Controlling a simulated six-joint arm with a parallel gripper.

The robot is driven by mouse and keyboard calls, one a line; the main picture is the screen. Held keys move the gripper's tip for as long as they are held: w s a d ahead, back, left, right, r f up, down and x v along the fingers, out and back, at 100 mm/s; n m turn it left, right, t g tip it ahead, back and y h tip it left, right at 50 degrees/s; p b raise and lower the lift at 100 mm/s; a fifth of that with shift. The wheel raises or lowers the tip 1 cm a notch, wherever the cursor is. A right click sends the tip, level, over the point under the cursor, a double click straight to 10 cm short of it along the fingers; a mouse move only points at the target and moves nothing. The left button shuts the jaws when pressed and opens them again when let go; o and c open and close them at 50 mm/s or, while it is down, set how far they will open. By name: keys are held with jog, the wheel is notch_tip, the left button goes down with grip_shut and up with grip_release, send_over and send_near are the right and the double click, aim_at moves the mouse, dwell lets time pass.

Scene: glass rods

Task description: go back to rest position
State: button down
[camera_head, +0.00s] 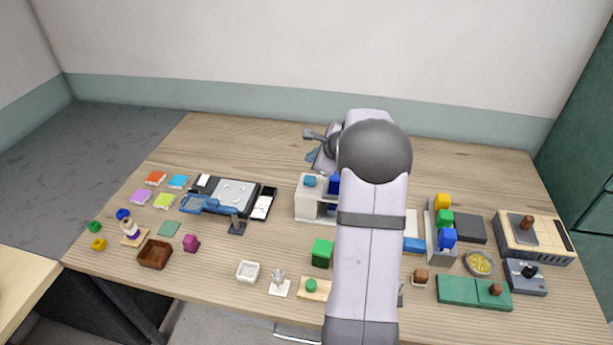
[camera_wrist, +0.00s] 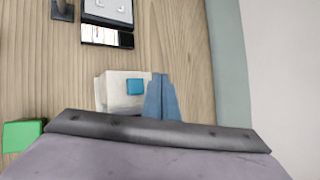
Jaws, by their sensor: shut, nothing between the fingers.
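My gripper (camera_wrist: 160,78) shows in the wrist view as two blue-grey fingers pressed together, with nothing between them. In the head view its blue-grey end (camera_head: 313,155) sticks out to the left of my arm, above the back part of the table, behind a white block-like stand (camera_head: 308,205). In the wrist view the fingers overlap the right side of that white stand (camera_wrist: 112,92), which carries a small blue block (camera_wrist: 135,86). I cannot tell the height of the fingers above it. My arm hides part of the table's middle.
The wooden table (camera_head: 240,135) is bare along its back edge. A green cube (camera_head: 322,252), a glass on a white coaster (camera_head: 279,285) and a brown tray (camera_head: 155,254) stand toward the front. A rack of coloured blocks (camera_head: 441,245) and a beige device (camera_head: 535,245) are at right.

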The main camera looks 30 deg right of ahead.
jog(key=shift+a, duration=0.1)
jog(key=s+a+f+n+g+y, duration=0.1)
jog(key=s+a+n+g, duration=0.1)
jog(key=s+a+n, duration=0.45)
jog(key=s+a+f+n+g+y, duration=0.1)
jog(key=s+a+n, duration=0.15)
jog(key=a, duration=0.75)
jog(key=s+a+f+n+g+y, duration=0.1)
jog(key=s+a+n+g, duration=0.15)
jog(key=a+n, duration=0.45)
jog(key=s+a+f+n+g+h, duration=0.1)
jog(key=s+a+n+g, duration=0.15)
jog(key=s+n, duration=0.55)
jog(key=s+a+f+n+g+h, duration=0.15)
jog(key=s+a+n, duration=0.25)
jog(key=s, duration=0.7)
notch_tip(320, 180, down, 19)
jog(key=b, duration=1.9)
jog(key=shift+d, duration=0.2)
jog(key=shift+r, duration=0.1)
jog(key=c, duration=2.4)
grip_release()
jog(key=shift+c, duration=0.2)
